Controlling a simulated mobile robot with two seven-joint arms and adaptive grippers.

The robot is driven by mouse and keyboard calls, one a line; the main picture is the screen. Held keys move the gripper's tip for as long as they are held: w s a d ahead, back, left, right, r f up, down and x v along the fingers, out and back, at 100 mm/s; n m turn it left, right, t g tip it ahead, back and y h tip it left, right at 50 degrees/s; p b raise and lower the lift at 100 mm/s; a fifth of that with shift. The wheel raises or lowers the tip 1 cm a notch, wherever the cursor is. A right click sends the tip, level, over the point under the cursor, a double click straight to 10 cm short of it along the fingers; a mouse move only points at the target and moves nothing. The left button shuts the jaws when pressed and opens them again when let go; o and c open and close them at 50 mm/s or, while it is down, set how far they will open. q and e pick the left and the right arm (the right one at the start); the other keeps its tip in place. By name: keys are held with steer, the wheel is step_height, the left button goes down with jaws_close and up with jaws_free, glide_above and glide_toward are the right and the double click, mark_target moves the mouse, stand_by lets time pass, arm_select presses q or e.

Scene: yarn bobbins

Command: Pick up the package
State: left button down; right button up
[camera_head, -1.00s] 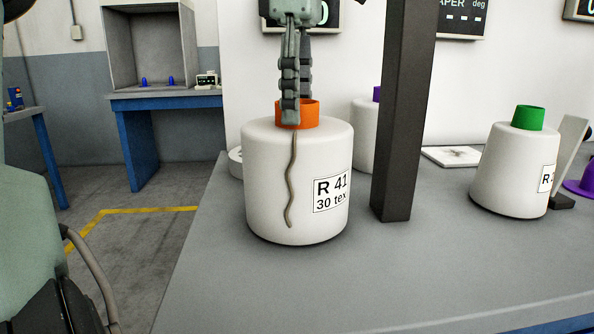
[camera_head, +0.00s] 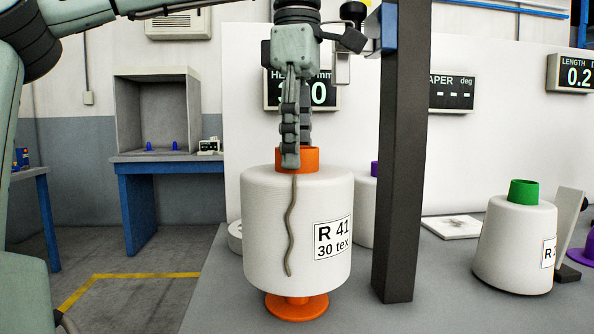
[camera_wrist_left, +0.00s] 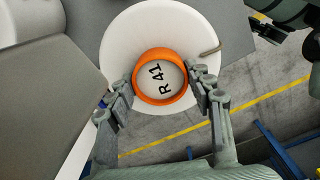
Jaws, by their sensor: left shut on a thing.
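The package is a white yarn bobbin (camera_head: 270,225) labelled R 41, 30 tex, with an orange tube top (camera_head: 320,160) and a loose thread hanging down its front. My left gripper (camera_head: 297,156) is shut on the orange tube from above. The bobbin hangs upright, raised above the table, with an orange flanged foot (camera_head: 297,307) showing under it. I cannot tell whether this foot touches the bobbin. In the left wrist view the fingers (camera_wrist_left: 160,80) sit on both sides of the orange ring, above the white bobbin (camera_wrist_left: 130,38). My right gripper is not seen.
A dark post (camera_head: 401,190) stands close to the bobbin's right. Behind it is a bobbin with a purple tube (camera_head: 364,215). A green-topped bobbin (camera_head: 515,245) and a white pad (camera_head: 452,227) are further right on the grey table (camera_head: 440,305). Open floor lies left.

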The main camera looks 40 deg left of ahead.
arm_select(q)
step_height(320, 180, up, 7)
steer(key=shift+r+p, duration=0.1)
steer(key=shift+p, duration=0.65)
steer(key=shift+s+d, duration=0.2)
steer(key=shift+d, duration=0.05)
steer(key=s+d+b, duration=0.1)
steer(key=s+d, duration=1)
steer(key=d, duration=0.2)
steer(key=shift+d+b, duration=0.3)
steer(key=shift+b, duration=0.05)
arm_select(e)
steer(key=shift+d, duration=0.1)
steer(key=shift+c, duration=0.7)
arm_select(q)
steer(key=shift+w, duration=0.15)
